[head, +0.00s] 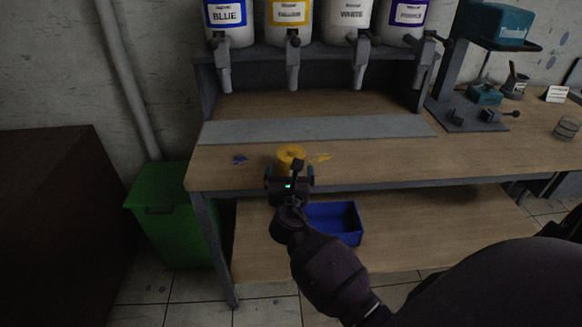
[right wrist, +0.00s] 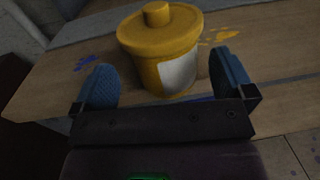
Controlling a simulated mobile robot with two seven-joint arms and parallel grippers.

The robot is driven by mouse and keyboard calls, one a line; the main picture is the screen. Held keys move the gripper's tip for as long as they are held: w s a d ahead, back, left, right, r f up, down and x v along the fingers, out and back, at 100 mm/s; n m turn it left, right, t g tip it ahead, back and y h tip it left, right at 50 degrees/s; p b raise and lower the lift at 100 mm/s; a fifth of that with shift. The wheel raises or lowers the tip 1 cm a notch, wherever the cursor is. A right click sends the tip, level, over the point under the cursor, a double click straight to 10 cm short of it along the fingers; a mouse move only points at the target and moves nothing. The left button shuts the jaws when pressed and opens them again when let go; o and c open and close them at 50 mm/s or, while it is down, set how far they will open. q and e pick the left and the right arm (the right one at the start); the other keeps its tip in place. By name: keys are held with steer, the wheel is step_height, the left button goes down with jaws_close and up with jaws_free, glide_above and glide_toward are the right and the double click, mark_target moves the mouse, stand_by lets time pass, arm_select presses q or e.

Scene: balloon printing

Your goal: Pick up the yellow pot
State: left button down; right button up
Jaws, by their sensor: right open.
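The yellow pot (head: 289,154) stands on the wooden table near its front edge, mostly behind my right gripper in the head view. In the right wrist view the pot (right wrist: 162,50) is upright, with a lidded, knobbed top and a pale label on its side. My right gripper (head: 290,176) is open at the pot's near side. Its two blue finger pads (right wrist: 165,80) stand to the left and right of the pot's lower body, with a gap showing on each side. My left gripper is not in view.
Paint dispensers labelled BLUE (head: 226,18) and WHITE (head: 350,17), among several, stand on a shelf behind. Blue and yellow paint splashes mark the table (head: 390,160). A blue bin (head: 336,222) sits on the lower shelf. A green bin (head: 170,215) stands left. A teal machine (head: 497,25) stands right.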

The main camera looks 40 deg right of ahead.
mark_target(291, 172)
steer(key=x, duration=0.3)
steer(key=shift+w+d+f, duration=0.15)
steer(key=shift+d+f, duration=0.05)
steer(key=shift+d, duration=0.15)
steer(key=shift+w+d, duration=0.15)
steer(key=shift+w, duration=0.1)
steer(key=c, duration=1.1)
steer(key=shift+r, duration=0.15)
